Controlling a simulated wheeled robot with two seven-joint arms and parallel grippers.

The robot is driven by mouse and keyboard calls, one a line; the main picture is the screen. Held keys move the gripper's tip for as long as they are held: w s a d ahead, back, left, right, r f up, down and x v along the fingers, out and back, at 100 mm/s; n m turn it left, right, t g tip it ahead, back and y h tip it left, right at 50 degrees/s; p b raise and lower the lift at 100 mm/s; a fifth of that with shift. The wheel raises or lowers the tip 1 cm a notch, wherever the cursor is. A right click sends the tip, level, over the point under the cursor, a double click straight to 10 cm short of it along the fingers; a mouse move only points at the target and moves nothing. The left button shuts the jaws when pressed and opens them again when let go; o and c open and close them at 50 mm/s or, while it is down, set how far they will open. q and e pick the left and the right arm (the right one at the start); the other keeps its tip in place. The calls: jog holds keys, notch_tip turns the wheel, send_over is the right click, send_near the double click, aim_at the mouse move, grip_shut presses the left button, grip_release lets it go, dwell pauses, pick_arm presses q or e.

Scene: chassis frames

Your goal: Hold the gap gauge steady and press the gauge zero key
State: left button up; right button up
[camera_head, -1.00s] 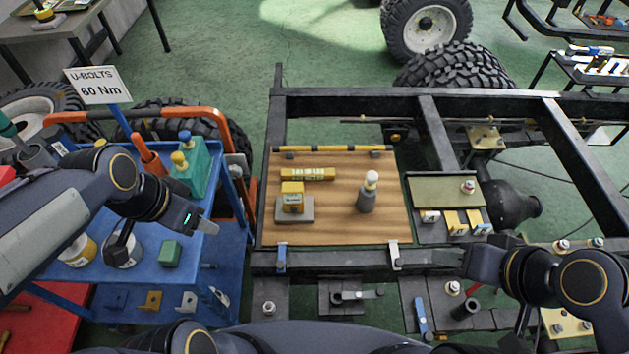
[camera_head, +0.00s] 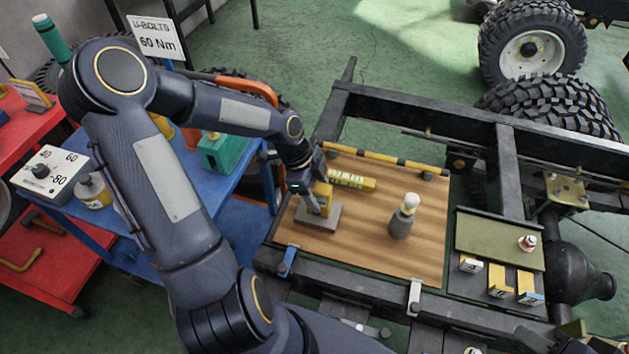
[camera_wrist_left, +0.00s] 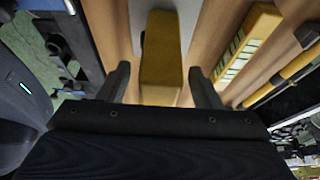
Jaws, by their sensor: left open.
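The gap gauge, as I take it, is a small yellow block (camera_head: 325,190) standing on a grey base plate (camera_head: 323,217) on the wooden board (camera_head: 355,235). My left gripper (camera_head: 317,204) is at the block and partly hides it in the head view. In the left wrist view the yellow block (camera_wrist_left: 161,55) lies between the two open fingers of my left gripper (camera_wrist_left: 160,85), with a gap on each side. The zero key cannot be made out. My right gripper is not in view.
A yellow labelled bar (camera_head: 351,181) lies just behind the gauge. A grey bottle with a white top (camera_head: 402,217) stands to its right. A black-and-yellow rail (camera_head: 385,158) edges the board. A tray (camera_head: 497,240) with small boxes is farther right. Bare wood lies around the bottle.

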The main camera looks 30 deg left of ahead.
pick_arm(q)
jog(key=shift+x, duration=1.4)
pick_arm(e)
jog(key=shift+f, duration=0.2)
pick_arm(q)
jog(key=shift+c, duration=0.5)
jog(key=c, duration=1)
jog(key=shift+c, duration=0.2)
pick_arm(e)
grip_shut()
